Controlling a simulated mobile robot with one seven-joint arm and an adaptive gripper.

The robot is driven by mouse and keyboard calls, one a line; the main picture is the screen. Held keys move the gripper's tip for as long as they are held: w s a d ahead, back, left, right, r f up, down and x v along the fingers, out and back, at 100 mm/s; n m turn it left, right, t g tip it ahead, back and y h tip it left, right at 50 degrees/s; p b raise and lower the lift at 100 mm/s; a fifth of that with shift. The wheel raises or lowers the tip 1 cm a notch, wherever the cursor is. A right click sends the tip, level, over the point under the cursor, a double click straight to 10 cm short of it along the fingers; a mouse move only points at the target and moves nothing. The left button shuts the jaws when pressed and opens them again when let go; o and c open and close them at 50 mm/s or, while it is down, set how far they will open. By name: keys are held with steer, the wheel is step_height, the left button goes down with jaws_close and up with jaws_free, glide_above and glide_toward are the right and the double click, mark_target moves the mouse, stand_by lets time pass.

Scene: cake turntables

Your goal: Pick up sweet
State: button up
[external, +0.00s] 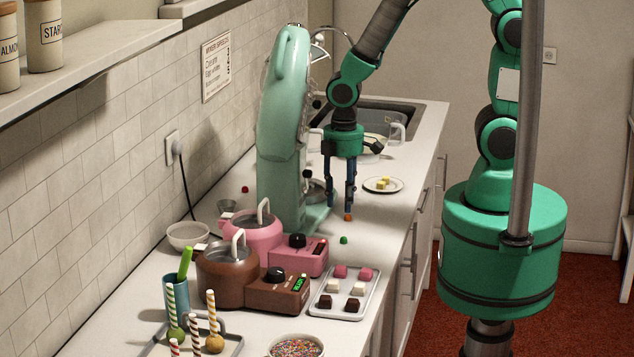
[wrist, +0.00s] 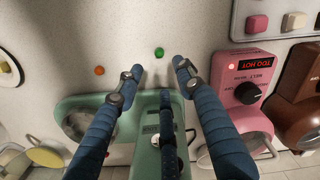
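Small round sweets lie loose on the counter. An orange sweet (external: 348,218) is just below my gripper's fingertips in the external view; in the wrist view (wrist: 99,70) it lies left of the fingers. A green sweet (external: 343,240) lies nearer the camera; in the wrist view (wrist: 158,52) it shows just beyond the gap between the fingertips. A red sweet (external: 245,189) lies by the wall, left of the mixer. My gripper (external: 340,207) points down, with its fingers spread and nothing between them; the spread fingers also show in the wrist view (wrist: 158,68).
A pale green stand mixer (external: 283,120) stands close left of my gripper. Pink (external: 262,232) and brown (external: 228,268) melting pots and a tray of cubes (external: 322,307) are nearer the camera. A plate with yellow cubes (external: 397,187) is behind right.

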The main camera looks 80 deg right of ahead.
glide_above(344, 240)
steer(key=f, duration=0.4)
steer(key=shift+w+d+f, duration=0.3)
steer(key=shift+w+d, duration=0.05)
steer(key=shift+d, duration=0.05)
steer(key=shift+s+d+f+b, duration=0.15)
steer(key=shift+f+b, duration=0.2)
steer(key=shift+f, duration=1)
steer(key=shift+s+a+f+b, duration=0.1)
steer(key=shift+f+b, duration=0.25)
steer(key=shift+f, duration=0.95)
steer(key=c, duration=0.8)
